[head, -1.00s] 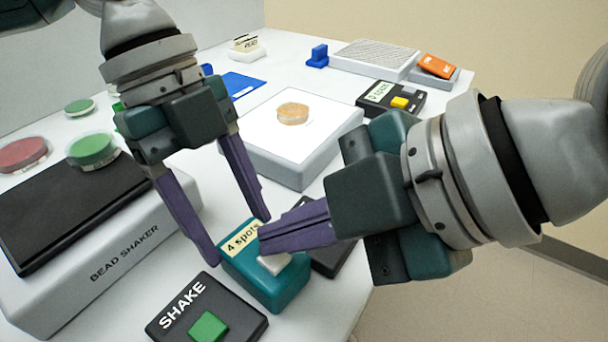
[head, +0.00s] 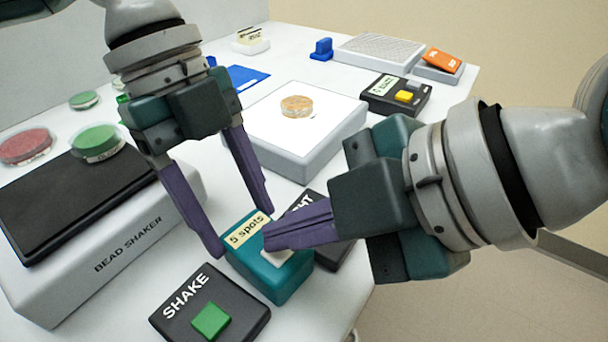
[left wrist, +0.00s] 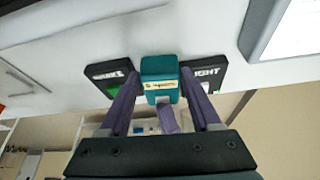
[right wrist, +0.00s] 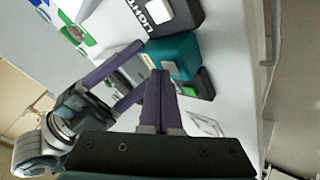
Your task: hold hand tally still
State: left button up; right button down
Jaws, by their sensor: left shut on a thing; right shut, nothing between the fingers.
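The hand tally (head: 283,285) is a teal box on the table near its front edge, with a cream label reading "5 spots" and a pale button. It also shows in the left wrist view (left wrist: 160,67) and the right wrist view (right wrist: 172,50). My left gripper (head: 243,232) is shut on the tally, one purple finger at each side. My right gripper (head: 268,242) is shut and empty. Its fingertips are over the tally's button and partly cover it; I cannot tell whether they press it.
The black SHAKE box (head: 238,318) with a green button stands left of the tally, the LIGHT box (head: 335,255) close on its right. The bead shaker (head: 130,250) is at left, carrying a green dish (head: 97,140). A white light panel (head: 330,125) with an amber dish (head: 296,106) lies behind.

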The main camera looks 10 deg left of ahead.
aim_at(292, 253)
jog(key=shift+r, duration=0.85)
jog(key=shift+r, duration=0.1)
jog(key=shift+r, duration=2.4)
dwell(0.5)
notch_tip(292, 253, up, 4)
jog(key=shift+f, duration=0.1)
jog(key=shift+f, duration=4.45)
